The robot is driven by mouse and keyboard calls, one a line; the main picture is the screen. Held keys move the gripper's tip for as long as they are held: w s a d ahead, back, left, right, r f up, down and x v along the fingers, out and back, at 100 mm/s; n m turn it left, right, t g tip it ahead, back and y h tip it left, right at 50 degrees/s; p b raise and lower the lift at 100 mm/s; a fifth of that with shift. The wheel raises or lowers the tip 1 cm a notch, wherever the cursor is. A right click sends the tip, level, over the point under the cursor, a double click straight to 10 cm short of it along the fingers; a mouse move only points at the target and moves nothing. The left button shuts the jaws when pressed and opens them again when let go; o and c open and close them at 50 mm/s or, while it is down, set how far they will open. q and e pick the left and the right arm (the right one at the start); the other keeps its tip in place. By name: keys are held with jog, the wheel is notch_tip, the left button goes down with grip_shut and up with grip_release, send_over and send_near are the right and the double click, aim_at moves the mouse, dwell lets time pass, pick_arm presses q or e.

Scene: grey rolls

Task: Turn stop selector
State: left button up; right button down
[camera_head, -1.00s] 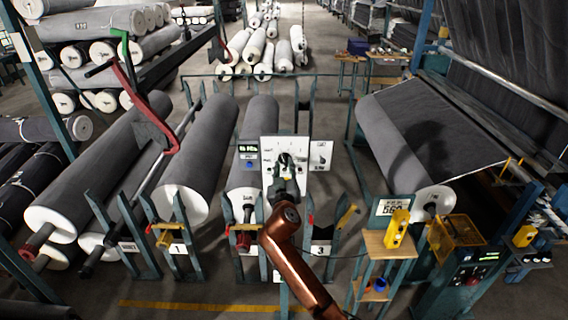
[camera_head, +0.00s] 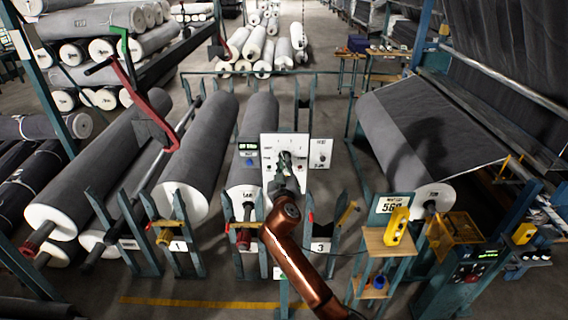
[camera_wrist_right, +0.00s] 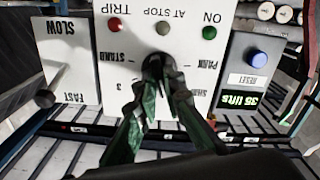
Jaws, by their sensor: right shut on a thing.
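The stop selector is a dark round knob (camera_wrist_right: 157,64) on a white panel (camera_head: 270,145), with printed positions around it, including STAND, PARK and 3. The lettering is upside down in the right wrist view. My right gripper (camera_wrist_right: 156,76) is shut on the knob, its two green-grey fingers on either side of it. In the head view my right gripper (camera_head: 286,160) covers most of the knob, and its copper arm comes up from below. Which mark the knob points to is hidden by the fingers. My left gripper is not in view.
Beside the selector are a SLOW/FAST panel (camera_wrist_right: 70,62) with its own knob and a box with a blue RESET button (camera_wrist_right: 258,57). Red (camera_wrist_right: 115,24) and green (camera_wrist_right: 209,32) lamps line the panel. Large grey rolls (camera_head: 200,150) lie behind; a wooden stand (camera_head: 386,246) is at right.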

jog(key=shift+n, duration=0.3)
jog(key=shift+a+f+n+p, duration=0.15)
jog(key=shift+n+p, duration=1.15)
jog(key=shift+n, duration=2.5)
jog(key=shift+f+n+p, duration=0.1)
jog(key=shift+n+p, duration=1.15)
jog(key=shift+n, duration=2.55)
jog(key=c, duration=2)
grip_release()
jog(key=shift+c, duration=0.2)
